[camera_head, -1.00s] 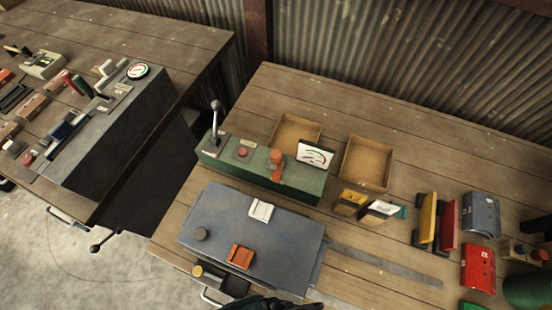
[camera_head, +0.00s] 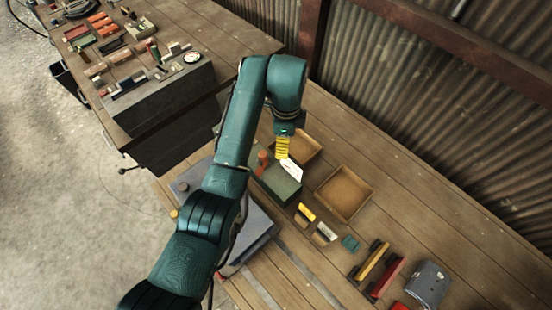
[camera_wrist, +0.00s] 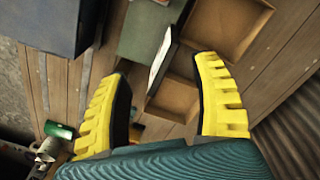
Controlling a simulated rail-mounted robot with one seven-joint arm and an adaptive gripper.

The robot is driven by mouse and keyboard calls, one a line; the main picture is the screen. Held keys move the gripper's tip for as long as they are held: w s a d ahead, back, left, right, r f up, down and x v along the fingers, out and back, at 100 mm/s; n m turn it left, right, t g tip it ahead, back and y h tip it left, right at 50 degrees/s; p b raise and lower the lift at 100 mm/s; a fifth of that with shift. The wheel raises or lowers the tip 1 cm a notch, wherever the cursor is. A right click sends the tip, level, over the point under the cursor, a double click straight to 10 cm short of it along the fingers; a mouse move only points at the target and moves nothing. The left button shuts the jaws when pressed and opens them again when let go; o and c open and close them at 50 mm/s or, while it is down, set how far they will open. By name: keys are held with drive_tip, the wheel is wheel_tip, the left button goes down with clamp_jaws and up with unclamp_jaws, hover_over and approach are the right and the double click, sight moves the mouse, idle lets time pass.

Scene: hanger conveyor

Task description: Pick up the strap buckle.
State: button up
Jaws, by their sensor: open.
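I cannot single out a strap buckle with certainty in any view. My gripper (camera_head: 282,148) is open above the right end of the green control box (camera_head: 278,188), near its white dial plate (camera_head: 291,170). In the wrist view, the two yellow ribbed fingers of my gripper (camera_wrist: 161,68) are wide apart with nothing held between them. The dial plate (camera_wrist: 160,62) shows edge-on beyond them, beside the green box (camera_wrist: 148,28). My arm hides much of the blue-grey box top (camera_head: 262,222), including where white and orange pieces lay earlier.
Two open wooden trays (camera_head: 345,190) (camera_head: 306,146) stand behind the green box. Yellow and white blocks (camera_head: 307,212) (camera_head: 326,231), a teal piece (camera_head: 350,243), and yellow and red brackets (camera_head: 373,262) (camera_head: 388,276) lie to the right. A corrugated wall (camera_head: 440,120) stands behind.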

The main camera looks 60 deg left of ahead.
wheel_tip(320, 180, up, 4)
drive_tip(key=n, duration=0.1)
hover_over(263, 154)
drive_tip(key=f, duration=0.4)
drive_tip(key=f+b, duration=0.1)
drive_tip(key=f, duration=0.2)
drive_tip(key=a+f, duration=0.1)
drive_tip(key=f, duration=0.3)
drive_tip(key=shift+f+b, duration=0.3)
drive_tip(key=shift+b, duration=0.05)
drive_tip(key=f, duration=0.3)
drive_tip(key=d+f+b, duration=0.1)
drive_tip(key=f, duration=0.1)
drive_tip(key=shift+f, duration=0.25)
clamp_jaws()
drive_tip(key=shift+s+f, duration=0.1)
